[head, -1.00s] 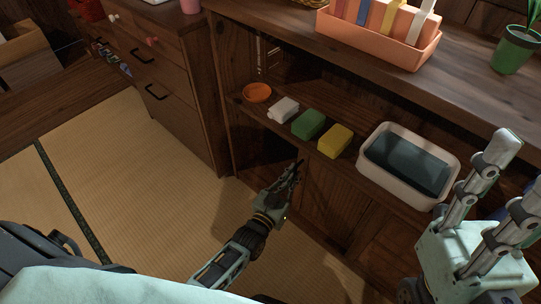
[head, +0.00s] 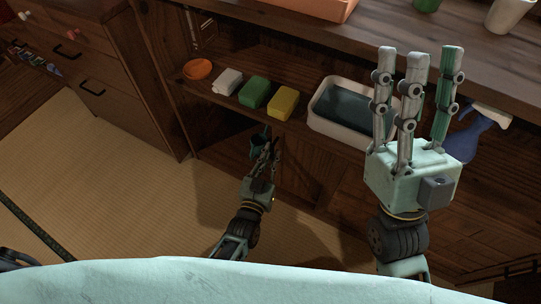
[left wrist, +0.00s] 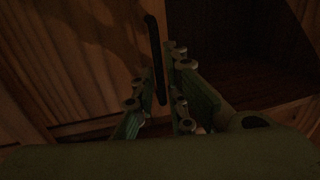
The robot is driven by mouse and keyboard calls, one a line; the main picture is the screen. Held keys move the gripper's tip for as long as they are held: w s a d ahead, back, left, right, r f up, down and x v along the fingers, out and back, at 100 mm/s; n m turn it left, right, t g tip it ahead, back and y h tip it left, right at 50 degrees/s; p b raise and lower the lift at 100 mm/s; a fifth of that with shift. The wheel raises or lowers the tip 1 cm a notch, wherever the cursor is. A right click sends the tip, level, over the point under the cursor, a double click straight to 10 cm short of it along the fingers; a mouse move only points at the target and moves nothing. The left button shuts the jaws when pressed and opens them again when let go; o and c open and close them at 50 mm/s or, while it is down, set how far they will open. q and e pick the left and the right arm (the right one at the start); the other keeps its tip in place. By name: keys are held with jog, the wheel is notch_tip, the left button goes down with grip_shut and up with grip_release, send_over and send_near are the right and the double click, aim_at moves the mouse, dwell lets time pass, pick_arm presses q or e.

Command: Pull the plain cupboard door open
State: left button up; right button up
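In the left wrist view the plain wooden cupboard door (left wrist: 85,60) fills the left side, with a slim black upright handle (left wrist: 155,55) near its edge. My left gripper (left wrist: 157,85) has its fingers on both sides of the handle, with a gap visible on the left; firm contact cannot be told. In the head view my left gripper (head: 264,145) is low at the cupboard front, hiding the handle. A wooden front panel (head: 300,172) shows to its right. My right gripper (head: 415,62) is raised at the right, fingers apart and empty.
On the shelf above stand an orange bowl (head: 197,69), a white block (head: 227,82), a green sponge (head: 254,92), a yellow sponge (head: 283,102) and a white basin (head: 322,125). A blue spray bottle (head: 466,135) is behind my right gripper. Tatami floor (head: 110,180) is clear at left.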

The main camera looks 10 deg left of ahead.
pick_arm(q)
jog(key=s+a, duration=0.2)
jog(key=s, duration=0.9)
jog(key=shift+s+a, duration=0.2)
jog(key=shift+s, duration=0.2)
